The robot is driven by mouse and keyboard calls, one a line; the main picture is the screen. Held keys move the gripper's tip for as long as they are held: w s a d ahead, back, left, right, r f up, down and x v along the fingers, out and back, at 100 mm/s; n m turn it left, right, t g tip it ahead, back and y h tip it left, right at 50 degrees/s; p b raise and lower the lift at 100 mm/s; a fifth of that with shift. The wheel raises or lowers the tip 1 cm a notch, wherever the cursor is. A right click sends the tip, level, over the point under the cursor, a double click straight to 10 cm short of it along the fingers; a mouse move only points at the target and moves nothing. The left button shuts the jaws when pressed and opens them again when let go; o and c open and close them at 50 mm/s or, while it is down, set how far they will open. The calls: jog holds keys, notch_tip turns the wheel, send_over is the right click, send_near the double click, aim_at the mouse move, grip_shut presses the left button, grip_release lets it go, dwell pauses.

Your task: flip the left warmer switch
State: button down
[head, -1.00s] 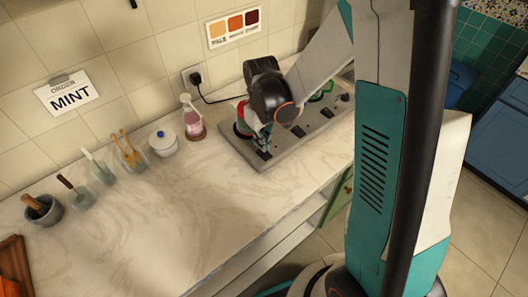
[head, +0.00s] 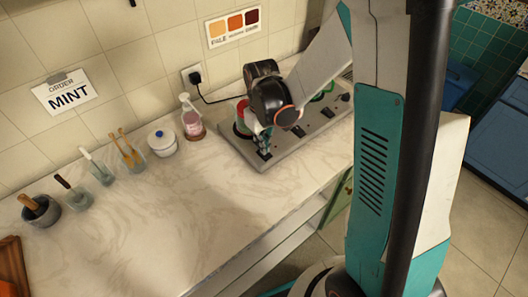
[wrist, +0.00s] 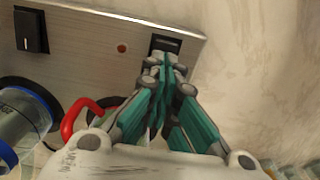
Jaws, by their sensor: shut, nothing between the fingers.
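The metal warmer panel (head: 290,147) lies on the counter. Its left switch, a dark rocker (head: 264,154), sits near the front left corner and also shows in the wrist view (wrist: 166,43). My gripper (head: 263,143) is shut and empty, pointing down at this switch. In the wrist view, its fingertips (wrist: 165,60) cover the switch's near part; whether they touch it I cannot tell. A small dark red light (wrist: 122,48) is beside it. Another black switch (wrist: 31,31) is farther along the panel.
A red ring-shaped part (wrist: 78,118) and a blue-rimmed glass vessel (wrist: 24,120) are close to my gripper. A pink bottle (head: 192,122) and a white jar (head: 162,143) stand left of the panel. The counter (head: 170,220) in front is clear.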

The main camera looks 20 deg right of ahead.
aim_at(268, 164)
jog(key=shift+f, duration=0.15)
jog(key=shift+r, duration=0.2)
jog(key=shift+r+p, duration=2.3)
jog(key=shift+r, duration=1.05)
jog(key=shift+r, duration=0.2)
jog(key=s+r+m+t+b, duration=0.3)
jog(key=s+r+t, duration=0.4)
jog(key=s+r, duration=0.7)
jog(key=shift+s+m, duration=0.3)
jog(key=shift+s, duration=0.2)
